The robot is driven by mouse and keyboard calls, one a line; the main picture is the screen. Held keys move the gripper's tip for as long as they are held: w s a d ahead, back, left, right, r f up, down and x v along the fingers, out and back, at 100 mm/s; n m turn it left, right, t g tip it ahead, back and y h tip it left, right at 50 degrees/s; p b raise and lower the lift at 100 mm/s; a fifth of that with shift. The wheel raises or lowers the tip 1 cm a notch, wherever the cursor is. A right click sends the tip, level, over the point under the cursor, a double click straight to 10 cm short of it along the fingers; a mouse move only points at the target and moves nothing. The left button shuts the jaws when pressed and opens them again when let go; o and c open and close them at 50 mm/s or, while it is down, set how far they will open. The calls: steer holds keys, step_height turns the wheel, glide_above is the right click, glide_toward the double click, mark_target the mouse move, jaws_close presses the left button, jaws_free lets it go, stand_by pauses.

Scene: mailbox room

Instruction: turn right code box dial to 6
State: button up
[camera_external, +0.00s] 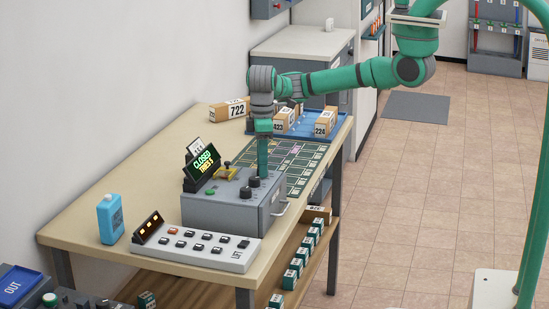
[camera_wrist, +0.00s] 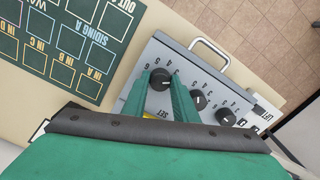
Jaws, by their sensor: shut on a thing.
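The grey code box (camera_external: 228,209) stands on the table with black dials on its top. In the wrist view the box (camera_wrist: 178,58) shows three dials in a row, with numerals around them. My gripper (camera_external: 262,174) points straight down at the dial farthest from the external camera. In the wrist view its green fingers (camera_wrist: 160,88) sit on both sides of the leftmost dial (camera_wrist: 160,79) and are shut on it. The middle dial (camera_wrist: 197,100) and the rightmost dial (camera_wrist: 225,117) are free. The number the held dial points to is not clear.
A display (camera_external: 203,166) reads CLOSED, with a smaller line below. A yellow piece (camera_external: 226,173) and green button are on the box. A keypad panel (camera_external: 197,247) and blue bottle (camera_external: 110,218) stand in front. A green chart (camera_external: 292,158) and blue tray (camera_external: 318,135) lie behind.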

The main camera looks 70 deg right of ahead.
steer(key=n, duration=0.6)
steer(key=shift+n, duration=0.3)
steer(key=n, duration=1.2)
steer(key=shift+n, duration=0.3)
steer(key=n, duration=0.6)
steer(key=shift+n, duration=0.4)
steer(key=o, duration=1.1)
steer(key=shift+c, duration=0.2)
steer(key=shift+r, duration=0.1)
